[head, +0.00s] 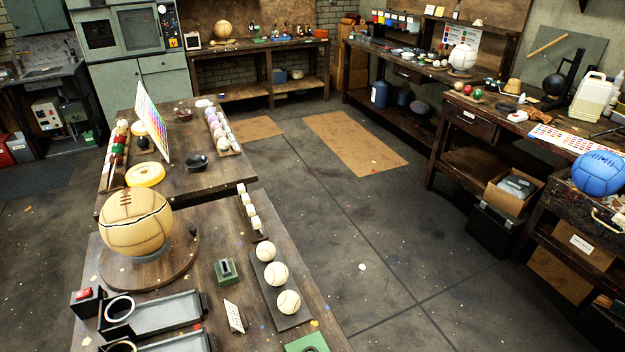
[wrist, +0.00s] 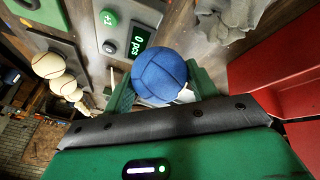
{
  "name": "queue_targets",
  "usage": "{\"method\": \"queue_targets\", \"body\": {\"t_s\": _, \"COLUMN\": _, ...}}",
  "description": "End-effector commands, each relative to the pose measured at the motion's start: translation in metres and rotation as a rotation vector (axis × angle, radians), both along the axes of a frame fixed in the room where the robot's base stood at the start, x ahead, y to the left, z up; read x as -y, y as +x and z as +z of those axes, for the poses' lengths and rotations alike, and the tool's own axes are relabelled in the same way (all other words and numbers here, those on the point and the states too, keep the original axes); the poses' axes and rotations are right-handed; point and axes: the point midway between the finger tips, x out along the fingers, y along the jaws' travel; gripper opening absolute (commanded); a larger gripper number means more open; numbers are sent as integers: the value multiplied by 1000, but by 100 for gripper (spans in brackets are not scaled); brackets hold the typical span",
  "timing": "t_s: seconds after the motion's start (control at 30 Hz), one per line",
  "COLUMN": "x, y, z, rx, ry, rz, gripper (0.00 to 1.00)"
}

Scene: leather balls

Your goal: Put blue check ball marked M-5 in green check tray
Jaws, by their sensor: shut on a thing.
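In the wrist view my gripper (wrist: 166,88) is shut on a blue ball (wrist: 160,75), with a green finger on either side of it. The ball has a panelled, seamed surface. A small white patch shows at its lower right, but no M-5 marking can be read. My gripper is not in the head view. I cannot make out a green check tray for certain. A green-edged flat thing (head: 305,342) is cut off at the bottom of the head view. A red panel-like surface (wrist: 275,62) lies right of the ball in the wrist view.
A counter reading "0 pcs" (wrist: 144,38) and a green "+1" button (wrist: 109,18) are close to the held ball. White stitched balls (head: 276,273) sit on a dark strip. A large tan ball (head: 136,222) stands on a round board. Another blue ball (head: 599,173) is far right.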

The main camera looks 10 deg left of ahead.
Motion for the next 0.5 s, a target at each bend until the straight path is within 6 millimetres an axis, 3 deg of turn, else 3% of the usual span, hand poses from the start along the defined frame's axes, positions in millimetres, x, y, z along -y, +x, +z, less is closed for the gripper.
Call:
{"method": "queue_targets", "body": {"t_s": 0.3, "x": 111, "y": 56, "z": 3, "rx": 4, "ry": -1, "rz": -602, "gripper": 29}}
{"method": "queue_targets", "body": {"t_s": 0.5, "x": 174, "y": 74, "z": 8, "rx": 2, "ry": -1, "rz": -939, "gripper": 29}}
